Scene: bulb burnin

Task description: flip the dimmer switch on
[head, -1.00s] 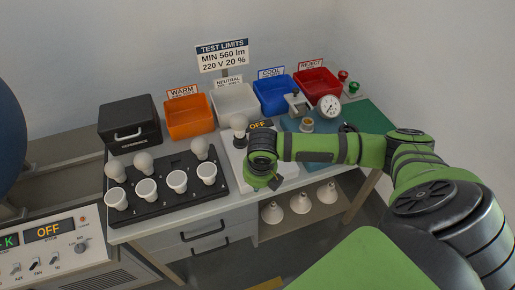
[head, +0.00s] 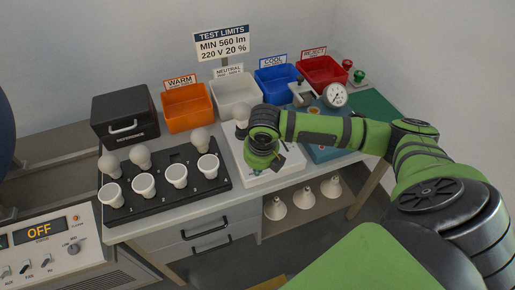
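A control console (head: 90,225) at the lower left has a lit display (head: 40,232) reading OFF, several small toggle switches (head: 27,267) and a round knob (head: 73,248). Its left side is cut off by the picture edge. The labels are too small for me to tell which switch is the dimmer. My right gripper (head: 262,163) points down over a white unit (head: 290,171) in the middle of the bench and hides much of it. I cannot see its fingertips clearly, nor whether it touches the unit. A bulb (head: 241,111) stands behind it. My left gripper is out of view.
A black tray (head: 150,213) with several bulbs lies left of the white unit. A black case (head: 124,115) and orange, white, blue and red bins line the back. A gauge (head: 335,95) stands right, behind my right arm. Spare bulbs (head: 303,194) sit on the shelf below.

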